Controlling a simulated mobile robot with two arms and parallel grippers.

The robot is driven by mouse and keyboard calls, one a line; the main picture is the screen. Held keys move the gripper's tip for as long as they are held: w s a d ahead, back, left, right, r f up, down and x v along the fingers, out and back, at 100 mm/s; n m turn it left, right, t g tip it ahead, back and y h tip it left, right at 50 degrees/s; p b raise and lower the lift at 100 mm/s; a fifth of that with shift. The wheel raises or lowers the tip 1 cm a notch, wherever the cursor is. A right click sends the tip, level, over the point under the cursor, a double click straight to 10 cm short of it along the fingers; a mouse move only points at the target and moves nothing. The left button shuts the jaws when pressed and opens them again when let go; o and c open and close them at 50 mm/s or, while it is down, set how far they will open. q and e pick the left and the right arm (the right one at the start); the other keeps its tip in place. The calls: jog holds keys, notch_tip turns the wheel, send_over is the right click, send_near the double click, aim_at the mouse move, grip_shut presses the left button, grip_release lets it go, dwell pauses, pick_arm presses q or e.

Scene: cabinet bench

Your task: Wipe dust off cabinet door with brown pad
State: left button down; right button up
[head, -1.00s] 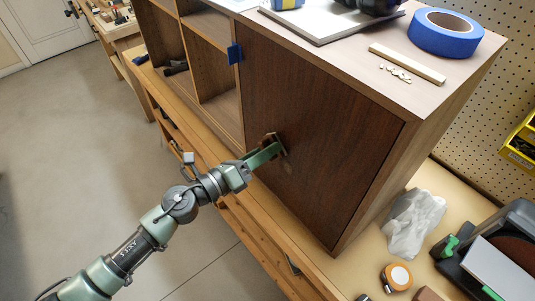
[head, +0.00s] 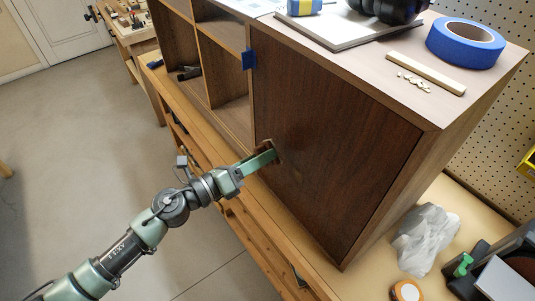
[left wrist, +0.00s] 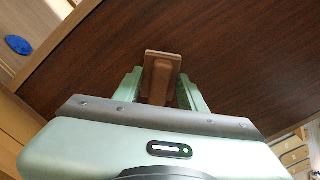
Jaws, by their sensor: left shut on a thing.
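The cabinet door (head: 335,135) is a dark brown wood panel on the right part of the cabinet; it also fills much of the left wrist view (left wrist: 235,60). My left gripper (head: 268,157) is at the lower left part of the door. In the left wrist view, its green fingers (left wrist: 160,88) are shut on the brown pad (left wrist: 160,68). The pad shows only in part in the head view (head: 276,149) and appears to be against the door. I cannot make out clear dust on the door. My right gripper is not in view.
Blue tape (head: 465,42), a light wood strip (head: 427,73) and small pale pieces (head: 413,82) lie on the cabinet top. A crumpled clear bag (head: 425,238) and a dark machine (head: 505,270) are on the bench at right. Open shelves (head: 222,65) are left of the door.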

pick_arm(q)
jog(key=b+v, duration=0.1)
jog(key=v, duration=0.4)
jog(key=shift+s+a+b, duration=0.15)
jog(key=shift+b, duration=0.15)
dwell(0.6)
jog(key=c, duration=1.5)
grip_release()
jog(key=shift+c, duration=0.2)
grip_shut()
